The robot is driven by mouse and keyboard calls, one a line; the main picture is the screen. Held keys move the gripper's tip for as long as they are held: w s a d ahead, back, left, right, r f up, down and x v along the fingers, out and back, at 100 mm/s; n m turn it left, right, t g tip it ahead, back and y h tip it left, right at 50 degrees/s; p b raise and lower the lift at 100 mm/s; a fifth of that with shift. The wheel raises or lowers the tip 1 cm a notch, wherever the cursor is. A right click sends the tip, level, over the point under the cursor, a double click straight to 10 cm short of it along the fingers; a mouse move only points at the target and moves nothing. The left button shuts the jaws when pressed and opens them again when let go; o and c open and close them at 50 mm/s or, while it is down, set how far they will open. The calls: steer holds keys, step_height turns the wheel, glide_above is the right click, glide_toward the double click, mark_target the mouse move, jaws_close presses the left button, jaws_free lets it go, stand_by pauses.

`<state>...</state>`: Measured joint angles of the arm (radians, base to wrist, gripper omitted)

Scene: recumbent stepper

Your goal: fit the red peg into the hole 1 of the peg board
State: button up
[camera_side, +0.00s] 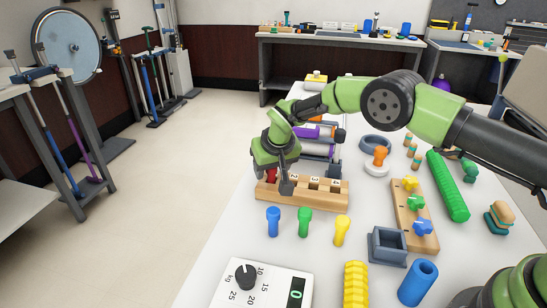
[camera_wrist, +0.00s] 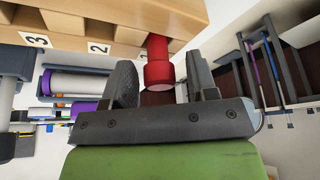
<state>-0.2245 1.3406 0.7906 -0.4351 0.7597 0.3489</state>
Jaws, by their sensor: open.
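The red peg (camera_wrist: 158,66) stands at the end of the wooden peg board (camera_wrist: 125,15), beyond the 2 label. In the side view the red peg (camera_side: 271,174) shows partly behind my gripper at the left end of the peg board (camera_side: 320,198). My gripper (camera_wrist: 165,82) is open, with one finger on each side of the peg's wide head and a visible gap at the fingers. My gripper (camera_side: 277,180) also shows low over the board in the side view.
Blue (camera_side: 273,221), green (camera_side: 304,221) and yellow (camera_side: 341,229) pegs stand in front of the board. A grey square box (camera_side: 388,246) and a wooden strip with star knobs (camera_side: 415,210) are to the right. A dial scale (camera_side: 262,287) sits in front.

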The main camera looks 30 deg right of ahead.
steer(key=v, duration=1.2)
steer(key=s+d+r+m+y, duration=0.1)
steer(key=s+d+r, duration=0.2)
steer(key=s+r, duration=0.35)
steer(key=s+d+r, duration=0.2)
steer(key=s+r, duration=0.3)
steer(key=r, duration=0.3)
steer(key=s+d+r+m+t+y, duration=0.1)
steer(key=s+d+t, duration=0.1)
steer(key=s, duration=1.6)
steer(key=shift+s+t+y, duration=0.3)
steer(key=shift+s+y, duration=0.1)
